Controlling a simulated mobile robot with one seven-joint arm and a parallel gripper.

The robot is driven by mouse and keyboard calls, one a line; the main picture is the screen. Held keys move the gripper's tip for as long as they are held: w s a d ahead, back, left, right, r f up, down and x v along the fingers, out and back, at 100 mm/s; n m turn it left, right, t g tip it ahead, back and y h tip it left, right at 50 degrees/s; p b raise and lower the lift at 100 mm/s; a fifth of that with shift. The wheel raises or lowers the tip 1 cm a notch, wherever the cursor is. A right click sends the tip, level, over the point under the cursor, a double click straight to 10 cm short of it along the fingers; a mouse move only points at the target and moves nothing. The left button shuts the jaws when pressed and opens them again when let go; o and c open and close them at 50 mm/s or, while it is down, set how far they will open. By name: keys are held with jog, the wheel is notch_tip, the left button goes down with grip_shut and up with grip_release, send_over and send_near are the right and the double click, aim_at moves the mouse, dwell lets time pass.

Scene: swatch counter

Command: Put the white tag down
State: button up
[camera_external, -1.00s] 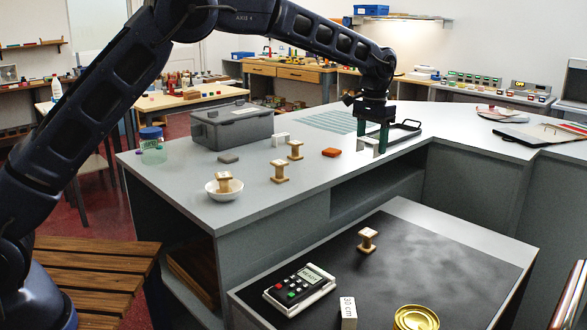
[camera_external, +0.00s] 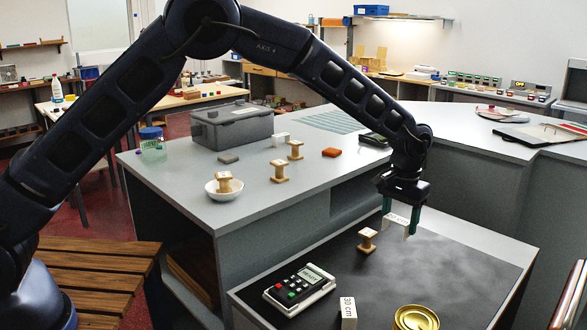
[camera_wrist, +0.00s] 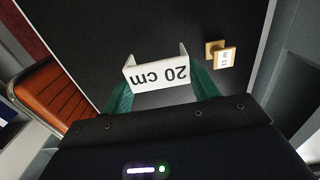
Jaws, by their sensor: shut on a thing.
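The white tag (camera_external: 396,222), a bent plate marked "20 cm", is between the green fingers of my gripper (camera_external: 402,222). My gripper is shut on it and holds it over the far part of the black-topped lower table (camera_external: 470,262). In the wrist view the tag (camera_wrist: 157,74) shows its lettering upside down, with a green finger of my gripper (camera_wrist: 160,88) at each side. I cannot tell how high above the black surface it is.
A wooden spool (camera_external: 367,240) stands on the black surface just left of the tag. A calculator-like device (camera_external: 299,288), a "30 cm" tag (camera_external: 348,312) and a gold tin (camera_external: 416,318) are nearer the front. The right part of the black surface is clear.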

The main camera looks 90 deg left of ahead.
aim_at(391, 275)
notch_tip(391, 275, down, 13)
jog(key=shift+f, duration=0.1)
dwell(0.5)
jog(key=shift+f, duration=0.15)
jog(key=o, duration=0.9)
jog(key=shift+o, duration=0.2)
